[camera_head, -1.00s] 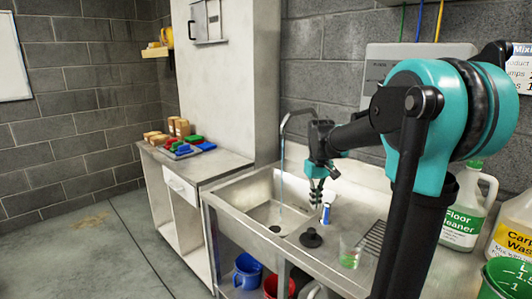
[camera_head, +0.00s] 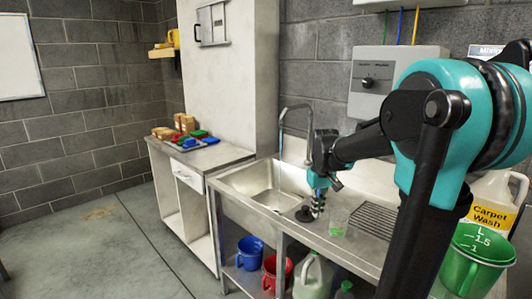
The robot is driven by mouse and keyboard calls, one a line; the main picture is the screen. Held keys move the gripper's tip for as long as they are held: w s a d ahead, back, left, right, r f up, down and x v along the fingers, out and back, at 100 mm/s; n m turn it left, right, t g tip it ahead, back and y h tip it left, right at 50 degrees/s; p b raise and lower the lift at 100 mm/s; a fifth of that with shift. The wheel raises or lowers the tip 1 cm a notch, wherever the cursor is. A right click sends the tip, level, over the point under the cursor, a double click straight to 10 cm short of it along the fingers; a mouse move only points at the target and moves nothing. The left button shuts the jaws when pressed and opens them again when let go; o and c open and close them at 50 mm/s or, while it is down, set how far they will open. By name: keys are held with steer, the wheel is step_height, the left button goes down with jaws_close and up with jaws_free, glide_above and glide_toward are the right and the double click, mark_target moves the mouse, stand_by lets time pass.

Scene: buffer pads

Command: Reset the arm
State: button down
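My arm reaches in from the right. My gripper (camera_head: 317,205) hangs pointing down over the right side of the sink area, beside a black round plug-like piece (camera_head: 303,214). The fingers are small and partly merge with what is behind them, so I cannot tell whether they are open or shut, or whether they hold anything. Red, green and blue pads (camera_head: 192,141) lie on the counter at the left, well apart from my gripper.
The metal sink (camera_head: 262,185) has a tall faucet. A Carpet Wash jug (camera_head: 490,215) and green measuring jug (camera_head: 475,260) are at far right. Blue (camera_head: 249,253) and red buckets sit below. Floor at left is clear.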

steer(key=s+d+f+m+t, duration=0.1)
steer(key=s+f+m+t, duration=0.1)
steer(key=s+f, duration=1.1)
steer(key=s+t, duration=0.1)
steer(key=s, duration=0.3)
steer(key=shift+s+d+f+m+t, duration=0.2)
steer(key=shift+d+f+m+t, duration=0.1)
steer(key=shift+d+f, duration=0.1)
steer(key=shift+r, duration=0.1)
